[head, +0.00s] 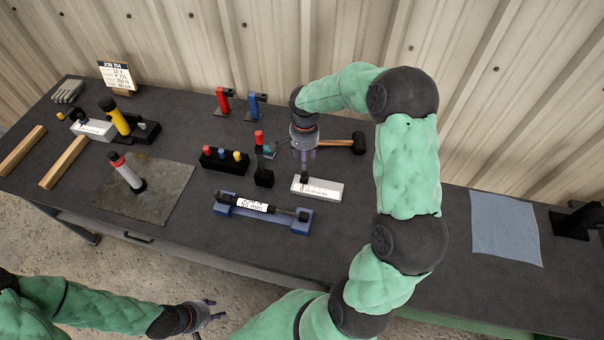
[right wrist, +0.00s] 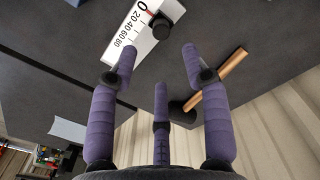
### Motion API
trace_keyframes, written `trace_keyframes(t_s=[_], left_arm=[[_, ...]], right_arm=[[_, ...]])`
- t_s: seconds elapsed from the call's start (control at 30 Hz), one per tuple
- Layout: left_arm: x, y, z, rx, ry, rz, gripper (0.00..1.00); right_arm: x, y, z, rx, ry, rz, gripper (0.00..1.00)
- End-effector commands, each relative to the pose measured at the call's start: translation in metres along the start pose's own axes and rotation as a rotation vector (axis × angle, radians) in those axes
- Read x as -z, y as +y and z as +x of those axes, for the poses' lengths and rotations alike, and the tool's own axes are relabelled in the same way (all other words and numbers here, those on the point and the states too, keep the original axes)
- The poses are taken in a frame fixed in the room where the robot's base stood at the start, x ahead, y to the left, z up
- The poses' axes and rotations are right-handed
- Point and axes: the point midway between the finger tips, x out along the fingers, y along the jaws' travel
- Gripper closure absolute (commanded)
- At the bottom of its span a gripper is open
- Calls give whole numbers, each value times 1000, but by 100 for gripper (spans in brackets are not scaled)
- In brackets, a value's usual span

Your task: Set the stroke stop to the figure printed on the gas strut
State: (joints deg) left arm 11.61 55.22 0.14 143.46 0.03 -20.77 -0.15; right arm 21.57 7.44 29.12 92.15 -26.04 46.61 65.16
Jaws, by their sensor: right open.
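The stroke stop is a white block (head: 318,189) with a printed scale and a black knob (head: 305,177). In the right wrist view the scale (right wrist: 127,32) reads 0, 20, 40, 60, 80, and the knob (right wrist: 161,27) stands by the 0 end beside a red mark. The gas strut (head: 262,207) lies in a blue cradle; its white label has two lines, the lower seeming to read 60 mm, though small. My right gripper (head: 304,160) is open just above the knob; its spread fingers (right wrist: 160,68) hold nothing. My left gripper (head: 212,310) is open and empty off the bench's front edge.
A hammer (head: 345,143) lies behind the stop. A black lever stand with a red knob (head: 260,138) and a black block of coloured knobs (head: 225,159) stand to the left. A blue cloth (head: 506,228) lies at right. A job card (head: 117,75) stands at back left.

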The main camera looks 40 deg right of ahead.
Motion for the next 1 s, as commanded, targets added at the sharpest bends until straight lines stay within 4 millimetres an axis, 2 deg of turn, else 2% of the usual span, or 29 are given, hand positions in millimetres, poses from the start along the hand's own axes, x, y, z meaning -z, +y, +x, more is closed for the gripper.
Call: trace_keyframes(t_s=[0.3, 0.5, 0.7, 1.0], left_arm=[[0, -2, 4, 0, 0, 0, 60], [0, -2, 7, 0, 0, 0, 60], [0, -3, 8, 0, 0, 0, 60], [0, -3, 8, 0, 0, 0, 60]], right_arm=[[-1, 1, 56, -4, -3, -1, 52], [-1, 1, 84, -3, -3, -2, 52], [-1, 0, 97, -1, -1, -1, 52], [-1, 0, 99, -1, -1, -1, 52]])
